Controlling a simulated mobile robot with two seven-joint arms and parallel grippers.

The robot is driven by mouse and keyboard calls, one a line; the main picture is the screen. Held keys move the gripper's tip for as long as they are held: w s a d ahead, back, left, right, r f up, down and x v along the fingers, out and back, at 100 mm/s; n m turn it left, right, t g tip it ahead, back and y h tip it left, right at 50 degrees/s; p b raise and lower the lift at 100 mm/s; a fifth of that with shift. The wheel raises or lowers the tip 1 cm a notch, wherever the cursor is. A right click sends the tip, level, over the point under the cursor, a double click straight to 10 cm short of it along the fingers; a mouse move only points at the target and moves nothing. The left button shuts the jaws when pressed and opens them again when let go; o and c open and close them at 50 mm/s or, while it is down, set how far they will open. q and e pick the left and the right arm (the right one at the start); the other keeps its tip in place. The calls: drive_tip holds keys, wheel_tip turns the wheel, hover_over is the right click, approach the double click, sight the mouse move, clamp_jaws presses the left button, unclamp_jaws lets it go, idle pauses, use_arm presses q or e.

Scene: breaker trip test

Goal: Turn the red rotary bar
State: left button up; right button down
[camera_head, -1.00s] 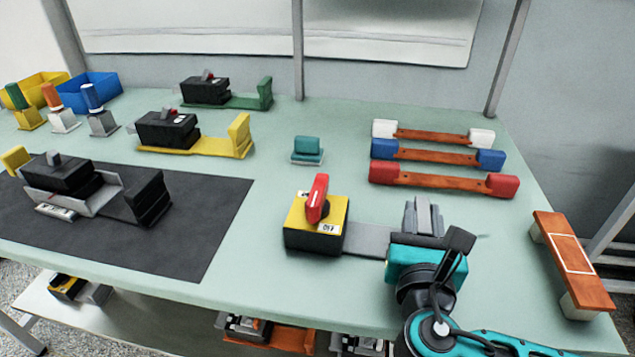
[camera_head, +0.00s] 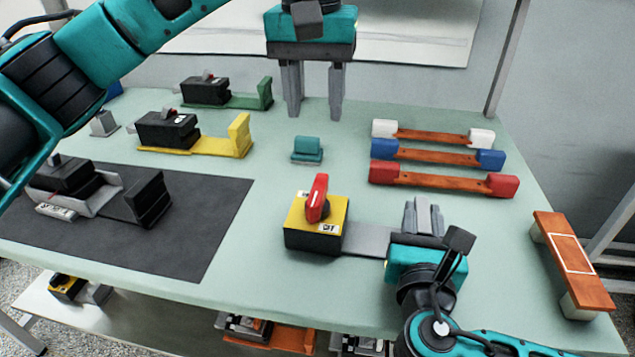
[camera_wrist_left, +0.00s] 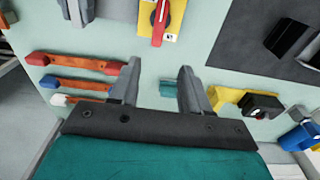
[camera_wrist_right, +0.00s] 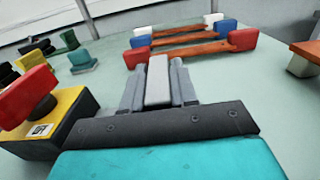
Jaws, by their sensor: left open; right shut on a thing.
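The red rotary bar (camera_head: 318,198) stands on top of a yellow and black switch box (camera_head: 302,238). The bar also shows at the top of the left wrist view (camera_wrist_left: 160,22) and at the left of the right wrist view (camera_wrist_right: 28,95). A grey plate (camera_head: 366,239) runs right from the box. My right gripper (camera_head: 424,216) is shut on the grey upright post (camera_wrist_right: 157,82) at the plate's end. My left gripper (camera_head: 313,112) is open and empty, pointing down behind the box, near the back of the table and apart from the bar.
A small teal block (camera_head: 307,150) lies between the left gripper and the switch box. Red (camera_head: 443,181), blue and white-ended bars lie at the right. Yellow (camera_head: 195,146) and green-based switch fixtures stand at the left, behind a dark mat (camera_head: 205,225).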

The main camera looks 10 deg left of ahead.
sight(317, 189)
use_arm(q)
drive_tip(key=shift+g, duration=0.4)
drive_tip(key=f, duration=0.4)
drive_tip(key=s+f, duration=0.1)
drive_tip(key=f, duration=0.8)
drive_tip(key=shift+s+d, duration=0.25)
drive_tip(key=shift+d, duration=0.05)
clamp_jaws()
